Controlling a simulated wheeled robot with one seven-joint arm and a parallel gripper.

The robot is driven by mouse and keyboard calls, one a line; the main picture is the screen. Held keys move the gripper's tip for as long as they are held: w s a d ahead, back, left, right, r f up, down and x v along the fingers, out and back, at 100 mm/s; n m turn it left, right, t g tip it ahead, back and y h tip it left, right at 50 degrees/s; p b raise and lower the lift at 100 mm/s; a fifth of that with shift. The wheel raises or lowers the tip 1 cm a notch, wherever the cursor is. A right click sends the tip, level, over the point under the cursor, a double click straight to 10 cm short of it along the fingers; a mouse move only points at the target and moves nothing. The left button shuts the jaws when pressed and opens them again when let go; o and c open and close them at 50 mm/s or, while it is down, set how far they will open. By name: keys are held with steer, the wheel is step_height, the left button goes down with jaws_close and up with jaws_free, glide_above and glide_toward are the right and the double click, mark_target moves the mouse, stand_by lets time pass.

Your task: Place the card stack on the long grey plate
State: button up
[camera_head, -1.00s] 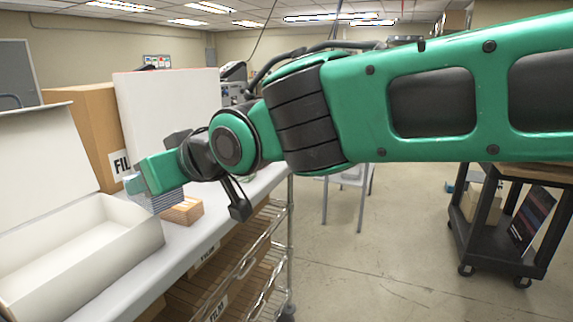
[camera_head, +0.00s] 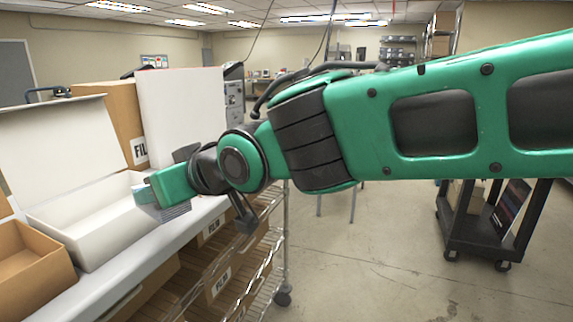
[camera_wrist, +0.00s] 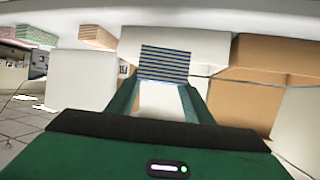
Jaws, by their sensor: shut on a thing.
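My gripper (camera_head: 146,192) is shut on the card stack (camera_head: 178,211), a small block of thin blue-grey layers, partly hidden behind the green finger in the head view. In the wrist view, which looks upside down, the card stack (camera_wrist: 163,63) sits between the two green fingers (camera_wrist: 163,88), its striped edges facing the camera. The gripper is beside the open white box, over the white shelf top; I cannot tell whether the stack touches the surface. I cannot make out the long grey plate in either view.
An open white box (camera_head: 95,238) and an open brown box (camera_head: 30,268) stand on the shelf top (camera_head: 150,262). A brown carton (camera_head: 108,125) and white panel (camera_head: 182,105) stand behind. The wrist view shows pink-green (camera_wrist: 36,36) and brown stacks (camera_wrist: 97,36). A black cart (camera_head: 480,235) stands right.

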steer(key=w+d+f+m+t+h, duration=0.1)
steer(key=w+d+f+m+h, duration=0.2)
steer(key=w+d+f, duration=0.5)
steer(key=w+d+f+m+t+h, duration=0.2)
steer(key=w+d+f, duration=0.7)
steer(key=d+f, duration=1)
steer(key=w+d+f+m+t+h, duration=0.2)
steer(key=w+d+f+m+h, duration=0.3)
steer(key=d, duration=1.8)
steer(key=w+f, duration=0.4)
steer(key=f, duration=0.4)
steer(key=shift+d+f+m, duration=0.3)
steer(key=shift+d+m, duration=0.05)
steer(key=shift+m, duration=0.05)
steer(key=v, duration=0.6)
